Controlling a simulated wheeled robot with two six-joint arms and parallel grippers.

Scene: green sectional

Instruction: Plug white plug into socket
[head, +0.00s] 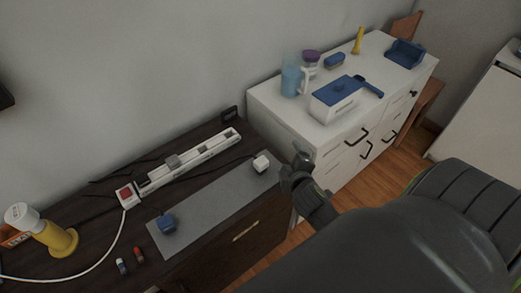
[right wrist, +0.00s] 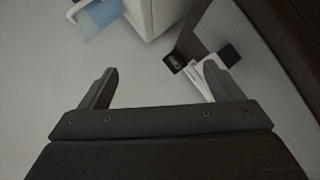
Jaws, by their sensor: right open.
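The white plug (head: 261,163), a small white cube, sits at the far right end of the grey mat on the dark cabinet top. The socket is a white power strip (head: 206,152) with a red switch at its left end and dark and grey blocks along it. It lies behind the mat. My right gripper (head: 301,163) is just right of the white plug, apart from it and past the cabinet's edge. In the right wrist view its fingers are spread and empty; part of a white strip (right wrist: 200,82) shows behind the right finger. My left gripper is out of view.
A yellow-and-white lamp-like object (head: 58,236), a cable and small bottles (head: 138,255) are at left. A white cabinet (head: 275,110) carrying a blue pitcher (head: 291,80) and a blue-lidded box (head: 336,98) stands behind right.

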